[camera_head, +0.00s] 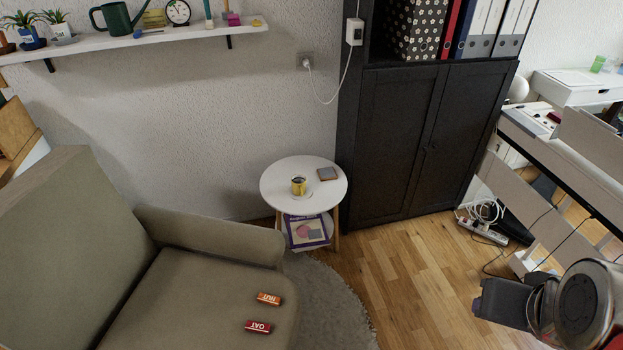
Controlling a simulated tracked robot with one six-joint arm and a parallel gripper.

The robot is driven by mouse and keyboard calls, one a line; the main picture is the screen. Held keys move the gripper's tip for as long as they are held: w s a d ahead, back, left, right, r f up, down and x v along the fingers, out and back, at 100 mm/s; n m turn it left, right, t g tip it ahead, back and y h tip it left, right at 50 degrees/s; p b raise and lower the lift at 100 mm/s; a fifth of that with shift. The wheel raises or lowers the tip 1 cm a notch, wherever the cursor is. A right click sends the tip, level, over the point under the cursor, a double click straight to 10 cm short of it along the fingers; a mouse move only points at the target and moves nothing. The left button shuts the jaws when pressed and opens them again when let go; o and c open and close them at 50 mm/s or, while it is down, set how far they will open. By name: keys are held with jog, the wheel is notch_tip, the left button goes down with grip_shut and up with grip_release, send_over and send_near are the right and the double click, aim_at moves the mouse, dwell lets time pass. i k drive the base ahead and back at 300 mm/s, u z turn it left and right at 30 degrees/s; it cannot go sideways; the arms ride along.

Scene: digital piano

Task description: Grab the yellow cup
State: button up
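The yellow cup (298,186) stands upright on a small round white side table (275,172), between the sofa and the dark cabinet. Something dark shows inside its rim. Part of my arm is at the lower right, with a dark block at its left end that seems to be my gripper (484,302). It is far to the right of the cup and apart from it. I cannot make out two separate fingertips, so its opening is unclear.
A dark square item (327,174) lies beside the cup. A magazine (307,231) is on the table's lower shelf. The sofa (190,290), with two small bars (258,326) (269,299), stands left. The cabinet (410,140) stands right. Wooden floor (415,270) is clear in front.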

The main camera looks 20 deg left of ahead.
aim_at(299, 182)
jog(key=u, duration=0.05)
jog(key=i, duration=3.1)
jog(key=u, duration=2.8)
